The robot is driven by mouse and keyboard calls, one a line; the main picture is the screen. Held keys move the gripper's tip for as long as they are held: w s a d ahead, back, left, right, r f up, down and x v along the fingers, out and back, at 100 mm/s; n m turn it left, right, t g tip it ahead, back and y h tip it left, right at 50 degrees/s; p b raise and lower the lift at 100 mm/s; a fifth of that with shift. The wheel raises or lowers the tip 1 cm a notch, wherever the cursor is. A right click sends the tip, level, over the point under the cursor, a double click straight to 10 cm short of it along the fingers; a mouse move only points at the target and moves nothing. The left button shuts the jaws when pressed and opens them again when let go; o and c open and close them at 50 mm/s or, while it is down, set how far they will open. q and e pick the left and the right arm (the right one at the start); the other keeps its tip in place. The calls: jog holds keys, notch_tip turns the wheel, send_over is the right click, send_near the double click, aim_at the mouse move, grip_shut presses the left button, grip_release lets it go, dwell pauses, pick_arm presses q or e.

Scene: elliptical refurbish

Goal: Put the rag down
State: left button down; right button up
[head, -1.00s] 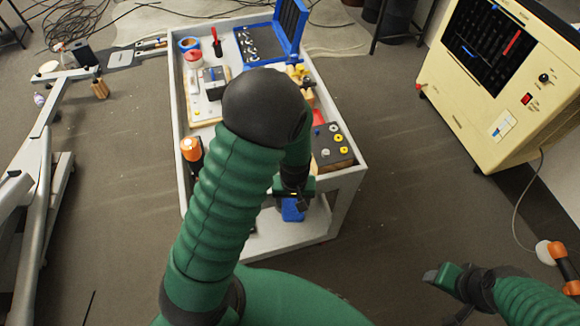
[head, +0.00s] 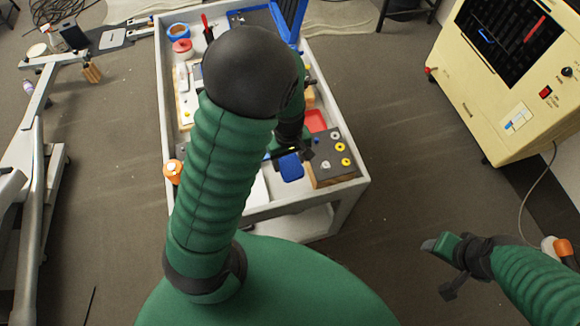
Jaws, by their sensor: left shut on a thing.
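The blue rag (head: 291,168) hangs from my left gripper (head: 289,152), which is shut on it. The gripper and rag are over the near part of the grey cart (head: 352,188), left of a dark-topped box with yellow and grey knobs. I cannot tell whether the rag touches the cart's top. My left forearm hides much of the cart's middle and part of the gripper. My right gripper (head: 440,262) is at the lower right, away from the cart, with no object visible in it; its jaw opening is unclear.
The knobbed box (head: 336,158) and a red piece (head: 315,121) are close to the rag. An orange-capped item (head: 173,170) stands at the cart's left side. A cream machine (head: 500,75) stands at right, and a grey frame (head: 30,165) at left. Floor between is clear.

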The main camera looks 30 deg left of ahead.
aim_at(288, 170)
pick_arm(q)
jog(key=shift+w+a, duration=0.1)
jog(key=shift+a, duration=0.1)
jog(key=shift+s+r, duration=0.1)
jog(key=shift+s, duration=0.15)
jog(key=shift+s+r, duration=0.2)
jog(key=shift+s, duration=0.1)
jog(key=shift+s+d+r, duration=0.1)
jog(key=shift+s+d, duration=0.1)
jog(key=shift+d, duration=0.25)
jog(key=f, duration=0.3)
jog(key=f+b, duration=0.1)
jog(key=f, duration=0.1)
jog(key=shift+w+a, duration=0.1)
jog(key=shift+w, duration=0.25)
jog(key=f, duration=0.4)
jog(key=shift+s+a+f, duration=0.1)
jog(key=shift+s+a, duration=0.1)
jog(key=shift+a, duration=0.15)
jog(key=shift+f, duration=0.4)
jog(key=shift+w+d, duration=0.1)
jog(key=shift+d, duration=0.2)
jog(key=c, duration=0.6)
grip_release()
jog(key=shift+o, duration=0.9)
jog(key=shift+a+f, duration=0.1)
pick_arm(e)
jog(key=shift+s+f, duration=0.4)
jog(key=shift+s, duration=0.05)
